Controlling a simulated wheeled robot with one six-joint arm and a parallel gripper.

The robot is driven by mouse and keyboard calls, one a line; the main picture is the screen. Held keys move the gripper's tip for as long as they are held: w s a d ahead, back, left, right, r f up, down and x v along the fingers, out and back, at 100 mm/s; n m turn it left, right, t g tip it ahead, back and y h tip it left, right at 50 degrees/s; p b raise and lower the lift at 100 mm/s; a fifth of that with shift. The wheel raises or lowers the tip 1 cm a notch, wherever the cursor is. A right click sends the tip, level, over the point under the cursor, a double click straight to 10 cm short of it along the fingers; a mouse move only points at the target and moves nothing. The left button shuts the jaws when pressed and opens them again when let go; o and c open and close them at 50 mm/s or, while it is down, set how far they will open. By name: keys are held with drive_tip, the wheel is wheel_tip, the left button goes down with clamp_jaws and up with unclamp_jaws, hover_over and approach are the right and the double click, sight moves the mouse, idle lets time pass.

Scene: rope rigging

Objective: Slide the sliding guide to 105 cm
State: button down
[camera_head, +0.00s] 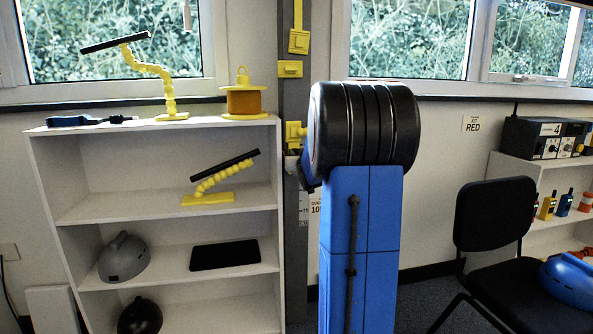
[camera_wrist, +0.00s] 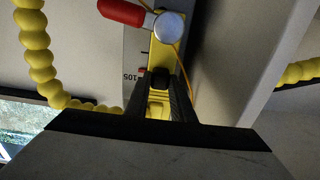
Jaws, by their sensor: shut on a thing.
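The yellow sliding guide (camera_wrist: 158,106) shows in the wrist view between the black fingers of my gripper (camera_wrist: 162,88), which is shut on it. A scale mark reading 105 (camera_wrist: 131,77) is just left of the fingers. In the head view my own blue and black arm hides my gripper. A yellow fitting (camera_head: 294,134) shows on the grey upright rail (camera_head: 294,98) beside the arm; I cannot tell whether it is the held guide. A partly hidden label (camera_head: 315,204) and a scale strip (camera_head: 304,208) show lower down.
A red-handled lever (camera_wrist: 122,12) with a round metal end is close above my fingers in the wrist view. A thin orange line (camera_wrist: 183,72) runs beside them. Left of the rail is a white shelf (camera_head: 160,135) with yellow jointed stands. A black chair (camera_head: 495,215) stands at right.

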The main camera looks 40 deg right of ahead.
drive_tip(key=shift+r, duration=0.95)
drive_tip(key=c, duration=1.5)
unclamp_jaws()
drive_tip(key=v, duration=1.7)
drive_tip(key=shift+s, duration=0.2)
drive_tip(key=shift+a+f, duration=0.1)
